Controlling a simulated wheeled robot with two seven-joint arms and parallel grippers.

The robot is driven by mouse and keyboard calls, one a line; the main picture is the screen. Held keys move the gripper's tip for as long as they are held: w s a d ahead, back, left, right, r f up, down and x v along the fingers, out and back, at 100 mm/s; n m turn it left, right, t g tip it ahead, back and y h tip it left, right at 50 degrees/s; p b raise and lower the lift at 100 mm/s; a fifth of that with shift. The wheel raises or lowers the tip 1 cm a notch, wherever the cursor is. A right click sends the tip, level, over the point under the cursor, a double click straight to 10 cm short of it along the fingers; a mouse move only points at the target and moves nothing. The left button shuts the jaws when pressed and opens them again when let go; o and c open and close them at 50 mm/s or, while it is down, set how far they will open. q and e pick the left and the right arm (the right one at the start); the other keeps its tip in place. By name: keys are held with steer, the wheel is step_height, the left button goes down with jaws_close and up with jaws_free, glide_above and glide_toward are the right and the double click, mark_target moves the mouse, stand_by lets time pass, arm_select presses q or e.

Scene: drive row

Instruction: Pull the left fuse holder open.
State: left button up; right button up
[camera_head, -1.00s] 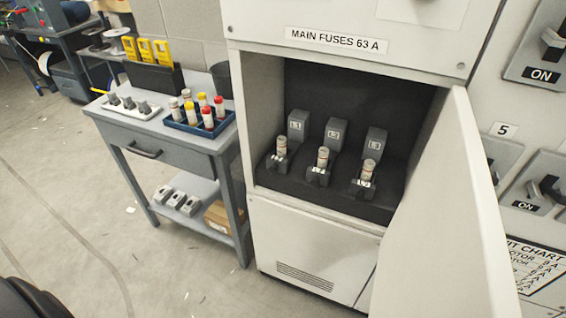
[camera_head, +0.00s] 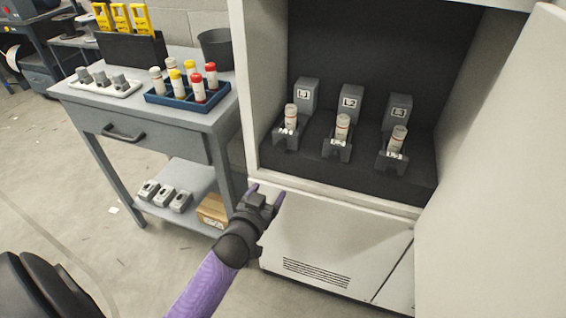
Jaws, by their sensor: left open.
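The left fuse holder (camera_head: 305,96), labelled L1, is a grey block in the open cabinet recess. A pale fuse (camera_head: 291,117) stands in the dark clip in front of it. The L2 holder (camera_head: 350,101) and L3 holder (camera_head: 399,109) stand to its right, each with a fuse in front. My left gripper (camera_head: 266,190), on a purple arm, is open and empty. It appears in front of the cabinet, below the recess's front edge and below the left holder, apart from it. My right gripper is not in view.
The cabinet door (camera_head: 490,170) stands open on the right. A grey cart (camera_head: 140,120) at left carries a blue tray (camera_head: 187,97) of fuses, a white tray (camera_head: 105,88) and a dark cup (camera_head: 216,48). Open floor lies in front.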

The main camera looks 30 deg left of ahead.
mark_target(281, 148)
arm_select(q)
steer(key=shift+t+y, duration=0.4)
steer(key=shift+t, duration=0.4)
steer(key=w+a+r+b, duration=0.1)
steer(key=w, duration=0.2)
steer(key=w+a+r+b, duration=0.1)
steer(key=w+b, duration=0.1)
steer(key=w, duration=0.1)
steer(key=w+a+r+b, duration=0.1)
steer(key=w, duration=0.3)
steer(key=shift+a+r, duration=0.25)
steer(key=shift+r, duration=0.1)
steer(key=shift+w, duration=0.3)
steer(key=shift+w+r, duration=0.15)
steer(key=c, duration=0.9)
jaws_close()
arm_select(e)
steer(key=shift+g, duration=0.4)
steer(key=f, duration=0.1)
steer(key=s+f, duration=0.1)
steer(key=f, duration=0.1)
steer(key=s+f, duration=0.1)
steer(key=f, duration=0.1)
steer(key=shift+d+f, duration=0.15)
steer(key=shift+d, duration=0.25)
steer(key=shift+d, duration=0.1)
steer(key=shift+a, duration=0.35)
